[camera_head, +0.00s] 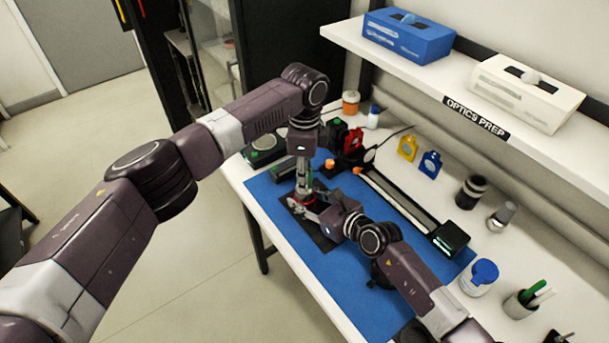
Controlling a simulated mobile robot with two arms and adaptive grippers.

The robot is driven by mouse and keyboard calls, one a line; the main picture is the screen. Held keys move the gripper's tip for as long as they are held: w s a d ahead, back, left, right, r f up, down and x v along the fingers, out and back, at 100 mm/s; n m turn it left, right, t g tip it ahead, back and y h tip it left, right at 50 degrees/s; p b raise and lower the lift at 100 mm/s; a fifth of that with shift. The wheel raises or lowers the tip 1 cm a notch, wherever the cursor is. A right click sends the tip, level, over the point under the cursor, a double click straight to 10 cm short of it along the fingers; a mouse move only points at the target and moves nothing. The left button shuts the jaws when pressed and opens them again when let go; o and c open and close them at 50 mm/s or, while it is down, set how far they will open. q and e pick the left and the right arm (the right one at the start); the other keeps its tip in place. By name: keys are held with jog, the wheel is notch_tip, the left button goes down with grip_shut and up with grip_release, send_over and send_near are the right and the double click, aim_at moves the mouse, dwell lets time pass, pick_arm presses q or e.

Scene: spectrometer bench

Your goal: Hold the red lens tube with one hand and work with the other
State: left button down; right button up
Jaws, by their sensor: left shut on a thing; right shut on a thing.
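The red lens tube (307,199) shows as a small patch of red above a dark square pad on the blue mat, mostly hidden by my grippers. My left gripper (303,191) points down from above and is shut at the red tube. My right gripper (311,210) comes in from the right, low over the pad, and is shut at the same place. The two grippers are very close together. Their fingertips are small here, and I cannot make out whether a separate part sits between them.
A long dark rail (400,200) lies right of the grippers, with a red-and-black mount (352,143) behind. Yellow (408,148) and blue (430,163) holders and several jars stand along the right. A shelf (440,75) overhangs the back.

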pick_arm(q)
jog(key=shift+f, duration=0.35)
dwell(0.4)
jog(key=m, duration=1.1)
jog(key=shift+m, duration=0.3)
jog(key=m, duration=0.4)
jog(key=shift+d, duration=0.1)
jog(key=shift+r, duration=0.85)
jog(key=shift+r, duration=0.1)
